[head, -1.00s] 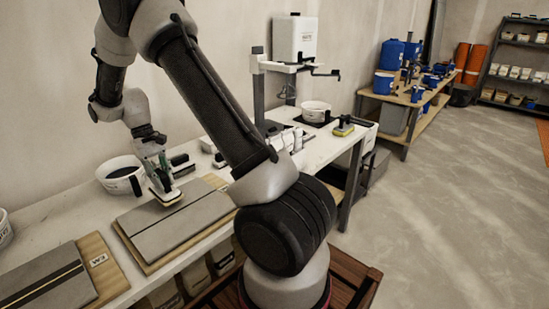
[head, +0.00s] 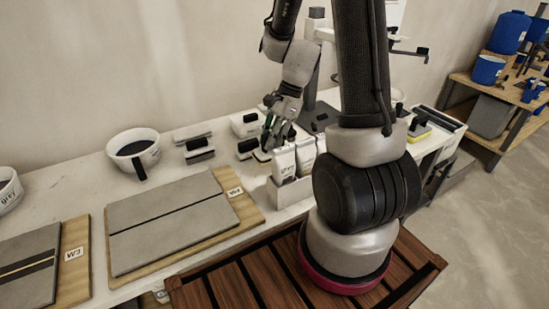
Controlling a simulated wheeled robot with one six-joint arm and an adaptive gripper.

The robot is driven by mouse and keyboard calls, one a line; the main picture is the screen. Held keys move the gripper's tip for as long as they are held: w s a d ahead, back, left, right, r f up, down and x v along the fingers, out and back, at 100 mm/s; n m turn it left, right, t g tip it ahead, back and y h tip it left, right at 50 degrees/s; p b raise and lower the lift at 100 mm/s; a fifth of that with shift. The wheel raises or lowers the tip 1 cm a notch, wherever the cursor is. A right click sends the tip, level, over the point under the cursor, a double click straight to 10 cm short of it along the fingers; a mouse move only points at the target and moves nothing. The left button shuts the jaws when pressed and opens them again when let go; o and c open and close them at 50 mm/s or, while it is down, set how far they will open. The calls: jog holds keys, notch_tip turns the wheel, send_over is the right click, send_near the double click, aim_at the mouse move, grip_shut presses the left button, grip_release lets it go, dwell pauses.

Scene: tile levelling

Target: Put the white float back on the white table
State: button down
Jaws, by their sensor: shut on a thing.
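The white float (head: 262,156) is partly hidden by my gripper and the white packs; its pale pad edge shows just below the fingers. My gripper (head: 270,140) is shut on it, low over the back part of the white table (head: 75,186). I cannot tell whether the float touches the table top. Dark-handled tools, one at the left (head: 200,151) and one behind (head: 246,123), are close by on the table.
White packs (head: 284,163) stand in a holder right in front of the gripper. A white bucket (head: 134,153) and tile boards marked W4 (head: 170,215) and W3 (head: 30,265) are to the left. A yellow-padded float (head: 418,131) lies at the right.

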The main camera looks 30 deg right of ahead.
aim_at(272, 156)
notch_tip(272, 156, down, 6)
jog(key=shift+f, duration=0.25)
jog(key=shift+f, duration=0.1)
jog(key=c, duration=1.3)
grip_release()
